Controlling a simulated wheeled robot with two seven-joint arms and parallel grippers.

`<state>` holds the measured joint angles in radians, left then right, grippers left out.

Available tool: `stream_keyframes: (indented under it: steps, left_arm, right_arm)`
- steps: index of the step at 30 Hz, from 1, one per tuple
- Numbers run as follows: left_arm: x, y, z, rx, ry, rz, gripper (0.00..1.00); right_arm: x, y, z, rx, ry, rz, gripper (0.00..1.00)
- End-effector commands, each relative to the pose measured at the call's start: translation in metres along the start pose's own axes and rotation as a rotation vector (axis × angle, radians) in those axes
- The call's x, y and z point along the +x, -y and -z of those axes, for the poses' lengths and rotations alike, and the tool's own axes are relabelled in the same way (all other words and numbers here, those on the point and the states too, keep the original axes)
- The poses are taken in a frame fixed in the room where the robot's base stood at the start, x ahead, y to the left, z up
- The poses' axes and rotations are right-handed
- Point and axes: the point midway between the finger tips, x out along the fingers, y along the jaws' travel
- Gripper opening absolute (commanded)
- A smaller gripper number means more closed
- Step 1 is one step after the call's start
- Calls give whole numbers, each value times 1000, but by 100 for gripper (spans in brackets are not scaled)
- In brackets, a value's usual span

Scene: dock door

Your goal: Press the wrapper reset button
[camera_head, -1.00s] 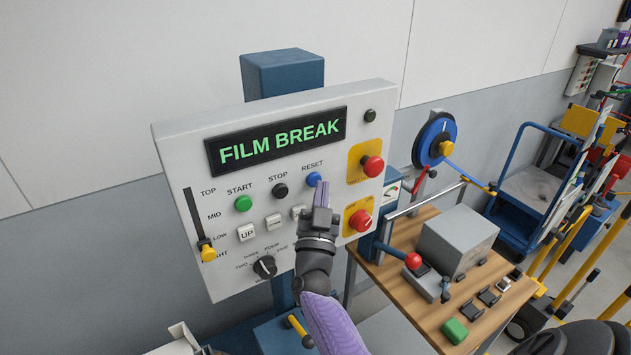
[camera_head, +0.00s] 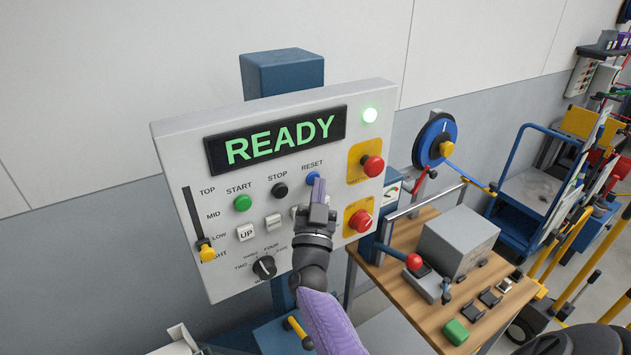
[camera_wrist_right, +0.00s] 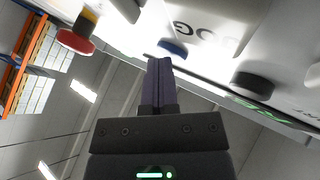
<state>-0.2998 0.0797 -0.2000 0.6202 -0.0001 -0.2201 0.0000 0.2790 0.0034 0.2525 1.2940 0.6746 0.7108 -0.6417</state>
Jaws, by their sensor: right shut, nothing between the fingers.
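The grey wrapper control panel (camera_head: 225,275) stands in front of me. Its display (camera_head: 276,141) reads READY in green, and the lamp (camera_head: 370,115) at its top right glows green. The blue reset button (camera_head: 312,177) sits under the label RESET. My right gripper (camera_head: 319,186) is shut and empty, its tips at the button's lower right edge. In the right wrist view the blue button (camera_wrist_right: 173,47) shows just beyond the fingertips (camera_wrist_right: 160,62); I cannot tell if they touch it. My left gripper is not in view.
Close by on the panel are a green start button (camera_head: 242,203), a black stop button (camera_head: 280,190) and two red knobs on yellow plates (camera_head: 358,220). A wooden table (camera_head: 405,300) with a grey box (camera_head: 458,240) stands to the right.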

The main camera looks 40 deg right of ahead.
Motion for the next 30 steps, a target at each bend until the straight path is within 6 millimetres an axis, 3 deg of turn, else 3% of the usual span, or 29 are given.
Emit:
stream_keyframes:
  steps: [30]
  left_arm:
    - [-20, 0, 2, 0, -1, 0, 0]
  right_arm:
    - [-16, -12, 14, 0, 1, 0, 0]
